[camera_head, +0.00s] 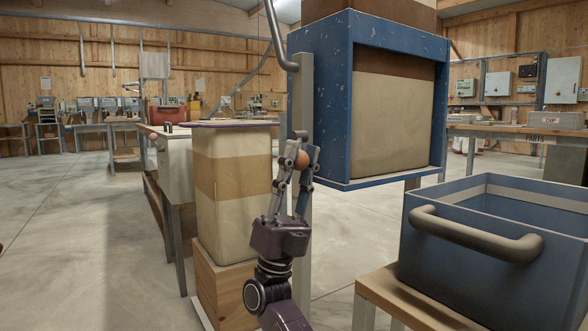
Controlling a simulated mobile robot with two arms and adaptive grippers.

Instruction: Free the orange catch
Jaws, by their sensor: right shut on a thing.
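The orange catch shows as a small orange-brown round knob (301,160) beside a grey upright post, left of the blue-framed box (338,100). My right gripper (302,152) reaches up from the bottom of the head view and is shut on this knob, with a finger on each side. The fingers hide part of the knob and whatever it is fixed to. My left gripper is not in view.
A tall cream and tan container (232,185) stands on a wooden block close left of my right gripper. A blue bin (490,270) with a thick handle (478,234) sits on a wooden stand at the right. Open concrete floor (80,240) lies at the left.

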